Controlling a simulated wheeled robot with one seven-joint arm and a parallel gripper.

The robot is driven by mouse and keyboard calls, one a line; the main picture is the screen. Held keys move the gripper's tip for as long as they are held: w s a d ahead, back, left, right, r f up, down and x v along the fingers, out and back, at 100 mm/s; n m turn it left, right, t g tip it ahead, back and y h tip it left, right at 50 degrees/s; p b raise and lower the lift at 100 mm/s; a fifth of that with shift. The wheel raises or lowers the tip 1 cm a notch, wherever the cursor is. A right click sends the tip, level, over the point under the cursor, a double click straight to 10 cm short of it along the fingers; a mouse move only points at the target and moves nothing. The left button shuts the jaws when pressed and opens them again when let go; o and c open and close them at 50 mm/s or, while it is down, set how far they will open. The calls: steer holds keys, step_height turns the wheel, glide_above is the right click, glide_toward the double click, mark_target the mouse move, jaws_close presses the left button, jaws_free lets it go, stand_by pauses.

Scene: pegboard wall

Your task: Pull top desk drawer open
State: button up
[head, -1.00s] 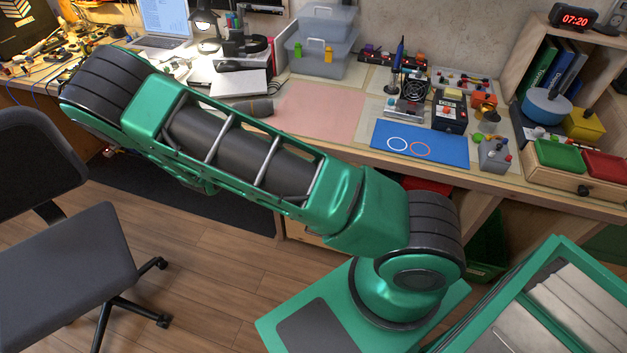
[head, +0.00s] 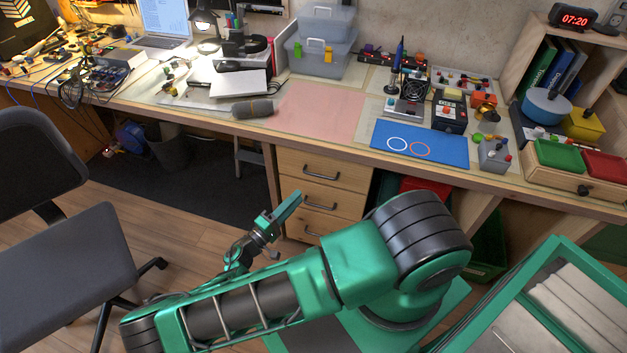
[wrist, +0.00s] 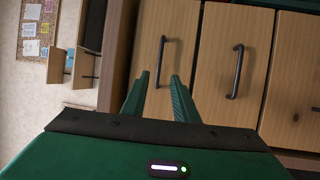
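The top desk drawer (head: 345,170) is shut in the wooden drawer unit under the desk, with a dark bar handle (head: 320,176). In the wrist view, turned on its side, the top drawer (wrist: 183,45) is the left one, next to the desk edge. Its handle (wrist: 160,62) lies beyond and roughly between the fingertips. My gripper (wrist: 159,82) is open and empty, with its two green fingers apart. In the head view my gripper (head: 286,226) is in front of the drawer unit, lower than the top handle. Contact is not visible.
The middle drawer (head: 348,201) and bottom drawer (head: 318,226) are shut below. The desk top (head: 260,122) overhangs them. An office chair (head: 70,255) stands at the left. Floor (head: 190,250) is clear between chair and drawers.

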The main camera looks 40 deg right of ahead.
steer(key=r, duration=0.2)
glide_above(315, 179)
steer(key=s+a, duration=0.3)
steer(key=s, duration=0.1)
steer(key=shift+s+f, duration=0.1)
steer(key=shift+s, duration=0.05)
steer(key=shift+c, duration=0.7)
jaws_close()
steer(key=shift+f, duration=0.15)
